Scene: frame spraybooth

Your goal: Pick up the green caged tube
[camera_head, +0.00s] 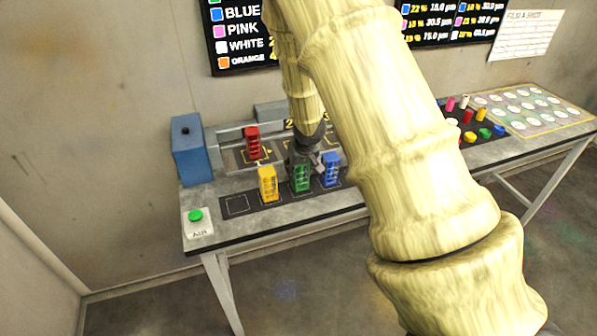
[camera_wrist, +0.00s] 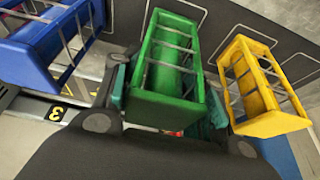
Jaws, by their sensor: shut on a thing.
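The green caged tube (camera_head: 300,178) stands upright on the dark strip of marked squares near the front of the bench, between a yellow and a blue caged tube. My gripper (camera_head: 303,155) reaches down to it from behind and is shut on it. In the wrist view the green caged tube (camera_wrist: 170,68) sits between the fingers of my gripper (camera_wrist: 165,112), with its bars and inner green tube visible. Its contact with the strip is hard to judge.
The yellow caged tube (camera_head: 268,184) stands close on the left, the blue one (camera_head: 331,170) close on the right. A red caged tube (camera_head: 252,143) stands behind. A blue box (camera_head: 190,150) and a green button (camera_head: 196,215) are at the left end. One front-left square (camera_head: 236,205) is empty.

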